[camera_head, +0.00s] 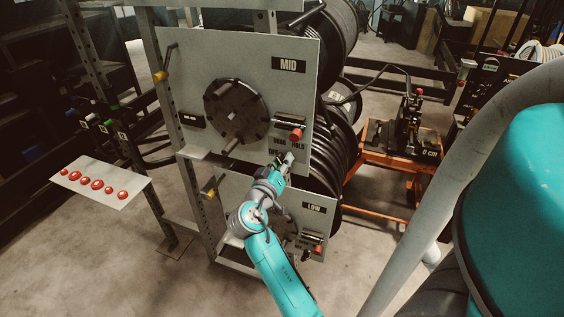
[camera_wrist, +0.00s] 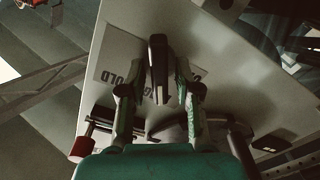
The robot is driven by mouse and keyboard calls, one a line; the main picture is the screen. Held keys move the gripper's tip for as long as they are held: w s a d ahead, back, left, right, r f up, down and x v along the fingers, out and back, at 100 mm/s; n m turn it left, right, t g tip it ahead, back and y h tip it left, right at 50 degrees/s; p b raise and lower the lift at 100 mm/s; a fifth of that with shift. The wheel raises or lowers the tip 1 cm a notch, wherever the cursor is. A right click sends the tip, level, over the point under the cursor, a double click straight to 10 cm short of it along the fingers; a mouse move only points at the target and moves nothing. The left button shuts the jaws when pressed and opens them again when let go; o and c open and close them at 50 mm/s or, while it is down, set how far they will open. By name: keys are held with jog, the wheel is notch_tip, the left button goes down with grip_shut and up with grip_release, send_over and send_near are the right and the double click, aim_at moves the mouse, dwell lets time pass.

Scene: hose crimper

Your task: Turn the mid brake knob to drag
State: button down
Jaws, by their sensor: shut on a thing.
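The MID panel (camera_head: 215,62) stands upright and carries the mid brake knob. In the wrist view the knob (camera_wrist: 158,62) is a dark, narrow bar standing out from the panel. My gripper (camera_head: 286,158) is at the panel's lower right edge and hides the knob in the head view. In the wrist view its two fingers (camera_wrist: 159,82) are closed on the knob's sides. The HOLD label (camera_wrist: 132,76) shows upside down left of the knob. Other lettering is partly hidden by the fingers. The bar runs roughly up and down in the wrist view; I cannot tell which end is its pointer.
A red-ended lever (camera_head: 296,134) sits just above my gripper. A black disc with a crank (camera_head: 236,112) is left of it. The LOW panel (camera_head: 318,207) is below, partly behind my arm. Hose reels (camera_head: 335,150) stand behind the panels.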

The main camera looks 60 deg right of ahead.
jog(key=c, duration=1.1)
grip_release()
jog(key=shift+c, duration=0.2)
jog(key=shift+a, duration=0.1)
jog(key=a, duration=1.1)
jog(key=shift+s+a, duration=0.4)
jog(key=shift+s, duration=0.05)
